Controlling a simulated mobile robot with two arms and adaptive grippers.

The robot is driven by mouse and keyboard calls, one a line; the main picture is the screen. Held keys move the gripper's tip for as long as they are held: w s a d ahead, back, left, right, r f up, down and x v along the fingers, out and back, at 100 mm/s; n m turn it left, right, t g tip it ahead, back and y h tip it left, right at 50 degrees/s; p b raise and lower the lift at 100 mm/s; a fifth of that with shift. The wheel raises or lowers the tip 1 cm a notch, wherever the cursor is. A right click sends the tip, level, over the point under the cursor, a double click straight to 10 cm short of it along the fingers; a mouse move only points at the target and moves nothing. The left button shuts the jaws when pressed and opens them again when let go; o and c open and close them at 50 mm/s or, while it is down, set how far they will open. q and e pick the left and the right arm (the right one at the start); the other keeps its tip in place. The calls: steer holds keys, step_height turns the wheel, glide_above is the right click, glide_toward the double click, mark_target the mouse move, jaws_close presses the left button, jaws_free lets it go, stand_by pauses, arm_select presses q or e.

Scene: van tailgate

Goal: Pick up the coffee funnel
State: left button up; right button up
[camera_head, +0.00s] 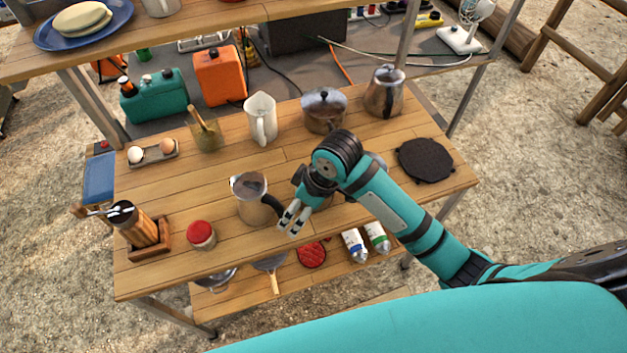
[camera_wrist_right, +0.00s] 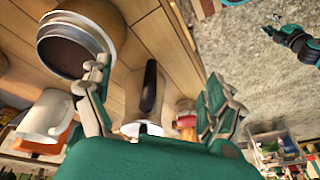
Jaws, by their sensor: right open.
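I cannot make out a coffee funnel for certain in either view. My right gripper (camera_head: 291,219) is open and empty, above the table's front part. A metal coffee pot (camera_head: 254,200) stands just left of it, with its black handle towards my fingers. In the right wrist view the black handle (camera_wrist_right: 149,88) shows between the spread fingers of my right gripper (camera_wrist_right: 155,105). I cannot tell whether they touch it. A small tan part of something shows under my wrist in the head view, mostly hidden. Part of a teal and black gripper, seemingly my left (camera_wrist_right: 290,38), shows in the right wrist view.
A red-lidded jar (camera_head: 201,235), a wooden grinder (camera_head: 137,226), a white pitcher (camera_head: 261,118), a lidded pot (camera_head: 324,110), a kettle (camera_head: 385,91) and a black trivet (camera_head: 425,159) stand around. The table's right front is crossed by my arm.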

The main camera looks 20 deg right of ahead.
steer(key=w+d+r+n+g+h, duration=0.1)
steer(key=w+d+r+n+h, duration=0.2)
steer(key=r, duration=0.5)
steer(key=w+d+r+n+g, duration=0.1)
steer(key=w+d+r, duration=0.2)
steer(key=w+r, duration=0.35)
steer(key=f+p, duration=0.1)
steer(key=f, duration=0.2)
steer(key=f+p, duration=0.1)
steer(key=f, duration=0.2)
steer(key=s+f+p, duration=0.1)
steer(key=f, duration=0.3)
step_height(320, 180, down, 5)
steer(key=shift+s+r+p, duration=0.15)
steer(key=shift+r+p, duration=0.05)
steer(key=shift+p, duration=0.85)
steer(key=shift+f, duration=0.45)
steer(key=shift+f, duration=0.25)
steer(key=c, duration=1.3)
